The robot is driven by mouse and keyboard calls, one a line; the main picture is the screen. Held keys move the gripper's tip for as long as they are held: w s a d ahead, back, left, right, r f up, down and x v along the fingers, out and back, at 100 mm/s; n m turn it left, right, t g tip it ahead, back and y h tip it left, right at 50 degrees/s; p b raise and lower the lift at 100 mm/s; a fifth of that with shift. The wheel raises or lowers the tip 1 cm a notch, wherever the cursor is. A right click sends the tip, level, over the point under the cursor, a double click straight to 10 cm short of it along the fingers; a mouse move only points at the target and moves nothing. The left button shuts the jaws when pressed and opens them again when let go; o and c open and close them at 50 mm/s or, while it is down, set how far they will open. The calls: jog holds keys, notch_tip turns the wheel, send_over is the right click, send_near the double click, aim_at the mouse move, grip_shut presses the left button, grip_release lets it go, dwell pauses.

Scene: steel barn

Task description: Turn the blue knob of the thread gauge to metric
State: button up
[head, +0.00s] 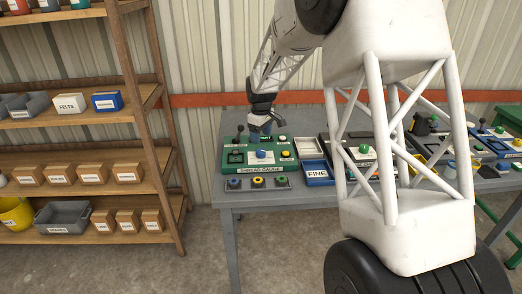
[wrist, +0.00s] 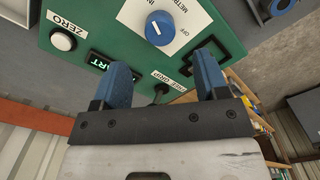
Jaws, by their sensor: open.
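The thread gauge (head: 288,165) is a green panel on the near left of the grey table. Its blue knob (head: 262,154) also shows in the wrist view (wrist: 161,28), round with a white mark that appears to point toward the IN label. METRIC and OFF labels are printed to the right of IN. My gripper (head: 262,126) is above the far part of the panel. In the wrist view its two blue fingers (wrist: 164,76) are apart with nothing between them. The knob lies beyond the fingertips, not touched.
On the panel, a white ZERO button (wrist: 62,39), a green-lettered display (wrist: 108,65), a black lever (wrist: 160,91) and a raised black frame (wrist: 222,45) surround the knob. A grey strip with coloured round parts (head: 257,183) lies in front. A blue FINE tray (head: 317,174) stands at right.

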aim_at(261, 150)
jog(key=shift+f, duration=3.6)
jog(key=shift+c, duration=0.3)
jog(key=c, duration=0.9)
jog(key=shift+o, duration=0.2)
jog(key=shift+m, duration=0.4)
jog(key=m, duration=1.2)
